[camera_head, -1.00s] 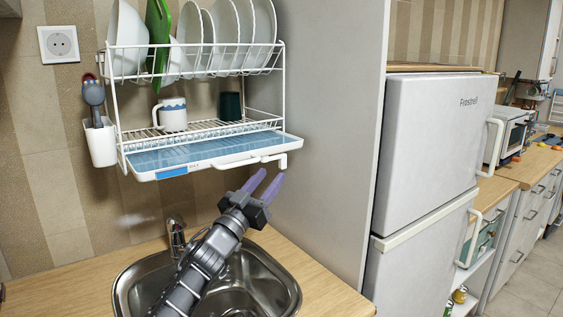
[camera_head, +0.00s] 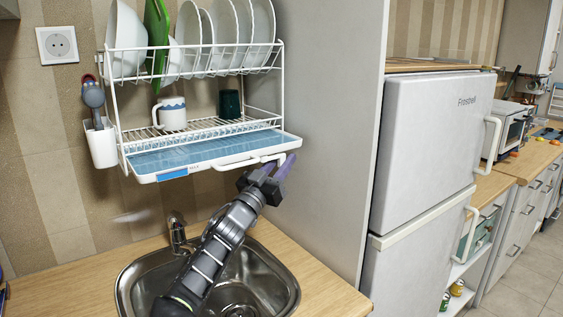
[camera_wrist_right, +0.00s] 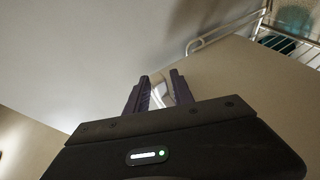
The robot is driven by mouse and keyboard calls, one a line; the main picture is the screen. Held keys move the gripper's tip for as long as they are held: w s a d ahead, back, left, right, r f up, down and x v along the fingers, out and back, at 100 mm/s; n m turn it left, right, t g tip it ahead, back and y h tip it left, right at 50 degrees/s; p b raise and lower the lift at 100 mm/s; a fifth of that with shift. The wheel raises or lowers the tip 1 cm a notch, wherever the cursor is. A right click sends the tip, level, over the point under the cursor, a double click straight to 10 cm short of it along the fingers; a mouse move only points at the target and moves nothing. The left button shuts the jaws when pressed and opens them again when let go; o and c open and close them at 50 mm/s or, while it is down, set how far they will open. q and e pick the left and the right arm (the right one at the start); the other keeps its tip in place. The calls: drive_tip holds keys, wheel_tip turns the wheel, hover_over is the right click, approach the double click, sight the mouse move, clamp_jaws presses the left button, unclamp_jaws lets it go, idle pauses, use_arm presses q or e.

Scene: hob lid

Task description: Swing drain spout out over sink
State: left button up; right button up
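The white drain spout (camera_head: 262,159) runs along the front right edge of the drip tray (camera_head: 165,162), under the dish rack. Its bent end is partly hidden behind my fingers. My right gripper (camera_head: 277,171) is just below and in front of that end, fingers pointing up. In the right wrist view a white curved piece, which looks like the spout (camera_wrist_right: 160,95), shows between my two spread fingers (camera_wrist_right: 160,94). The gripper is open; I cannot tell whether a finger touches the spout. The steel sink (camera_head: 262,271) is below, partly covered by my right arm. My left gripper is not in view.
A tall grey panel (camera_head: 318,120) stands close to the right of the rack and my gripper. The tap (camera_head: 177,232) rises behind the sink. Plates and a mug (camera_head: 170,112) stand in the rack above. A utensil cup (camera_head: 101,145) hangs at left.

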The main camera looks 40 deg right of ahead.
clamp_jaws()
idle(0.4)
drive_tip(key=shift+s+f+m+g+h+b, duration=0.1)
drive_tip(key=shift+s+m+g+h+b, duration=0.15)
drive_tip(key=shift+m+g+b, duration=0.45)
drive_tip(key=shift+s+f+m+g+h+b, duration=0.1)
drive_tip(key=shift+s+m+g+h+b, duration=0.25)
drive_tip(key=shift+g, duration=0.65)
drive_tip(key=m+g+p, duration=0.1)
drive_tip(key=g, duration=0.2)
drive_tip(key=s+m+g+p, duration=0.1)
drive_tip(key=m+g, duration=0.1)
drive_tip(key=g, duration=0.2)
drive_tip(key=s+a+m+g+p, duration=0.1)
drive_tip(key=m+g+p, duration=0.1)
drive_tip(key=g, duration=0.1)
drive_tip(key=shift+a+r+g, duration=0.1)
drive_tip(key=shift+r+g, duration=0.1)
drive_tip(key=shift+g, duration=0.2)
drive_tip(key=shift+o, duration=0.7)
unclamp_jaws()
drive_tip(key=shift+a, duration=0.15)
drive_tip(key=shift+o, duration=0.9)
